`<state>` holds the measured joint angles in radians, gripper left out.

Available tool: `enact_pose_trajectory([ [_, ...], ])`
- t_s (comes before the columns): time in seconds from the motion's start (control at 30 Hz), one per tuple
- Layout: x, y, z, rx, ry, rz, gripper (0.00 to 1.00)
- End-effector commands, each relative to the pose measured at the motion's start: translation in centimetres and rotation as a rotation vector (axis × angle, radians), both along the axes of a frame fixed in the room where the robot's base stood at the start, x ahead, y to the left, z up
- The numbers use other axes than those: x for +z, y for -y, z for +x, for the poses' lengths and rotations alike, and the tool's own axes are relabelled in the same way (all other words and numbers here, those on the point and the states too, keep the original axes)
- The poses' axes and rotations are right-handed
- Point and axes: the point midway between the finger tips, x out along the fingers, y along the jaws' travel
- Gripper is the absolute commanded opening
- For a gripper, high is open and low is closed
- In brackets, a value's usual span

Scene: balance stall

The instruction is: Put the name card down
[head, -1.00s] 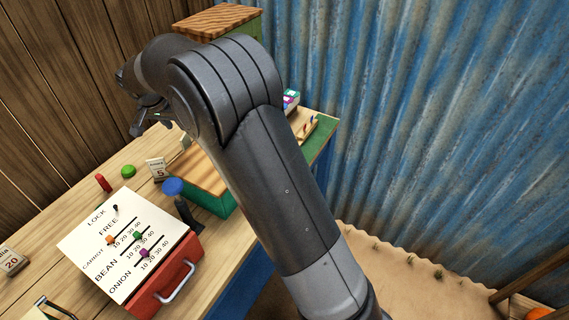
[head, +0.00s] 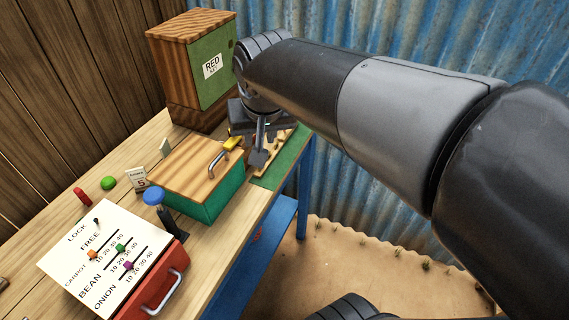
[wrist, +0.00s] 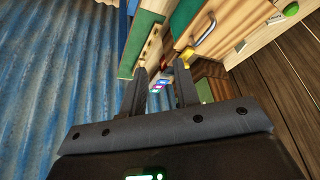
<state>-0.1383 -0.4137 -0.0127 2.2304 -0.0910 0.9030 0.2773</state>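Two small pale standing cards are on the table left of the wooden-lidded green box. One card (head: 138,178) carries a printed number; the other card (head: 165,147) stands behind it and its writing is not readable. I cannot tell whether either is the name card. My gripper (head: 259,152) is at the far right side of the green box, above the green-edged end of the table.
The green box (head: 215,198) has a metal handle on its lid, with a yellow piece (head: 233,143) near it. A wooden cabinet (head: 190,75) marked RED stands behind. A red box with a slider panel (head: 105,255) is at front left. Corrugated wall (head: 400,50) lies right.

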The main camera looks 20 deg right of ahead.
Motion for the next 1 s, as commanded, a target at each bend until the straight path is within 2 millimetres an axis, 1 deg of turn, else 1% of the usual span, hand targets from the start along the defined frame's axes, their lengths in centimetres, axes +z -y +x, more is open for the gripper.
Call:
enact_pose_trajectory([
  [0.03,-0.2,0.7,-1.9,0.009,0.012,-0.001,0.29],
  [0.1,-0.7,1.4,-4.2,0.030,0.024,-0.008,0.29],
  [0.2,-1.6,2.2,-6.9,0.058,0.039,-0.017,0.29],
  [0.3,-2.4,2.6,-9.0,0.079,0.051,-0.024,0.29],
  [0.4,-3.1,2.8,-10.2,0.094,0.059,-0.031,0.29],
  [0.57,-3.4,2.9,-10.9,0.103,0.062,-0.036,0.29],
  [1.0,-3.4,2.9,-10.8,0.103,0.062,-0.035,0.29],
])
